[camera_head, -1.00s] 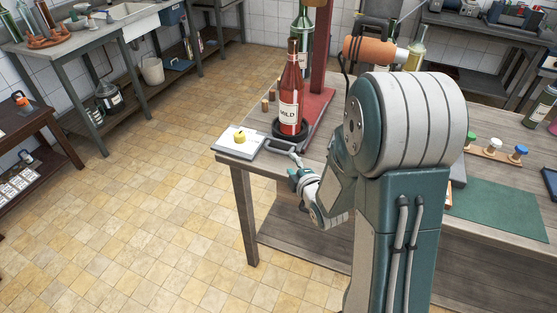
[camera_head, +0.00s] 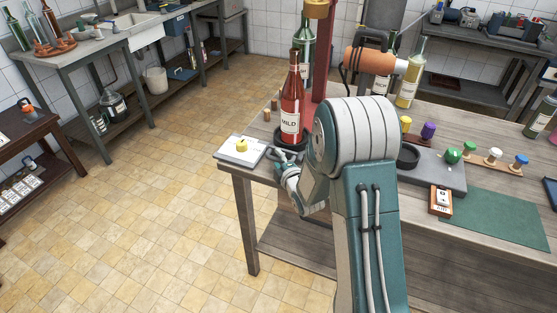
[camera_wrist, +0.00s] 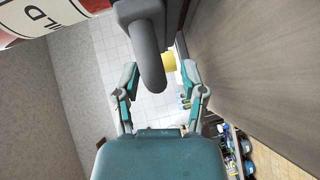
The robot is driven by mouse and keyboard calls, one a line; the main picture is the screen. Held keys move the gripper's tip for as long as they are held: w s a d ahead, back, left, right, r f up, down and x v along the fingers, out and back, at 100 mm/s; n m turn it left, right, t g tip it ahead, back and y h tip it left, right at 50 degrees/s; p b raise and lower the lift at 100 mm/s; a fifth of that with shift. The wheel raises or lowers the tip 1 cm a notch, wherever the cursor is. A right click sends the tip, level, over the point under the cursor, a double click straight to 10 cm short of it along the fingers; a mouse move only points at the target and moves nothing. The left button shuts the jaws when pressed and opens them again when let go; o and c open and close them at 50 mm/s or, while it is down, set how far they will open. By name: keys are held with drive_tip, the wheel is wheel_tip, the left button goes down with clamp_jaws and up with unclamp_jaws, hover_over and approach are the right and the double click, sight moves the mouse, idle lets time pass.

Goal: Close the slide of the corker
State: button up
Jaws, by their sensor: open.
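The corker has a red column (camera_head: 321,60) and stands on the table. A red bottle labelled MILD (camera_head: 291,105) stands upright on a dark round rest (camera_head: 290,141) at its front; part of the bottle fills the upper left of the wrist view (camera_wrist: 55,15). A grey curved handle (camera_wrist: 151,68), which looks like part of the corker's slide, reaches between my fingers in the wrist view. My gripper (camera_wrist: 159,82) is open, one finger on each side of the handle; contact is not clear. In the head view my gripper (camera_head: 277,163) is by the table's near edge, in front of the bottle.
Several coloured stoppers, a grey plate (camera_head: 440,171) and a green mat (camera_head: 495,215) lie to the right. The tiled floor at left is clear.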

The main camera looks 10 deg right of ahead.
drive_tip(key=shift+w, duration=0.1)
clamp_jaws()
drive_tip(key=shift+d+f, duration=0.1)
